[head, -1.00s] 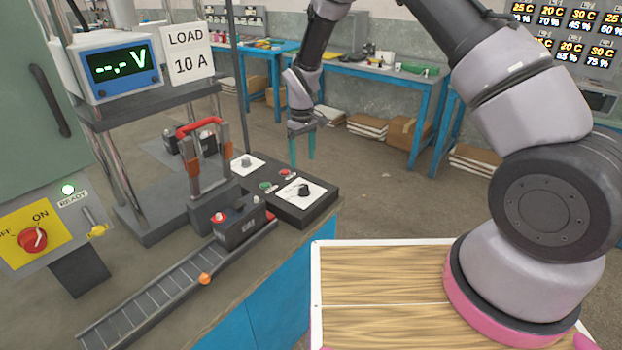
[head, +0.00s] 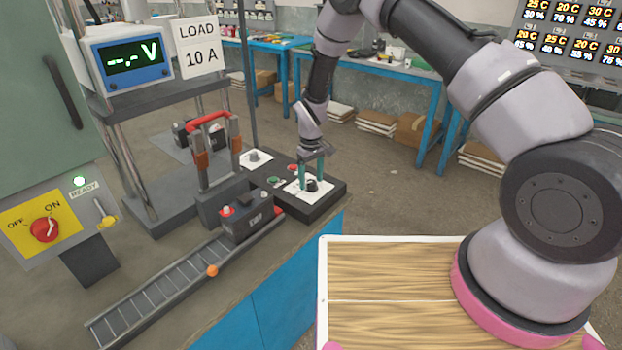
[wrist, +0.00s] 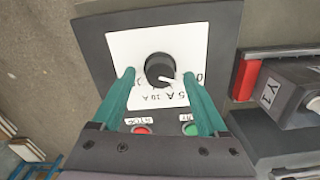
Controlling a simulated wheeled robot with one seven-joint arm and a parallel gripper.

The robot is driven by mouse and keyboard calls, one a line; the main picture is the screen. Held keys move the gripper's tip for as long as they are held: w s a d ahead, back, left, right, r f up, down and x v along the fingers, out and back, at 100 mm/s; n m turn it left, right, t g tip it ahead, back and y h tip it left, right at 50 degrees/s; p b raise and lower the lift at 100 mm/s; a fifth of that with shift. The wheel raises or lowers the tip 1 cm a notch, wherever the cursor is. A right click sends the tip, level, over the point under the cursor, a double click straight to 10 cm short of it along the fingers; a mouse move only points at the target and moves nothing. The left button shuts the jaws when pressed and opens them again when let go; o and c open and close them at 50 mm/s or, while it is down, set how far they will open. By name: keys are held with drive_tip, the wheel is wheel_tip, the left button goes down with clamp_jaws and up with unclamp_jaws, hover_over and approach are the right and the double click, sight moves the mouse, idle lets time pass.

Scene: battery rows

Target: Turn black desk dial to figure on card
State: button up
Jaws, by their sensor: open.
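The black dial (wrist: 160,68) sits on a white scale plate on a dark desk box. In the wrist view its white pointer line points toward the lower right, near the "5 A" mark; "10 A" stands beside it. In the head view the dial (head: 312,185) is partly hidden by my fingers. My gripper (wrist: 158,80) is open, with one teal finger on each side of the dial and apart from it in the wrist view. In the head view my gripper (head: 313,180) is down at the dial plate. The card (head: 199,45) reads "LOAD 10 A".
Below the dial in the wrist view are a red button (wrist: 142,130) and a green button (wrist: 190,129). A battery block (head: 248,216) stands left of the box, at the end of a roller track (head: 160,290). A red-handled clamp (head: 210,150) rises behind it.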

clamp_jaws()
drive_tip(key=shift+m, duration=0.3)
drive_tip(key=m, duration=0.3)
drive_tip(key=shift+m, duration=0.3)
drive_tip(key=m, duration=0.4)
drive_tip(key=shift+d, duration=0.1)
drive_tip(key=m, duration=0.5)
drive_tip(key=shift+m, duration=2.3)
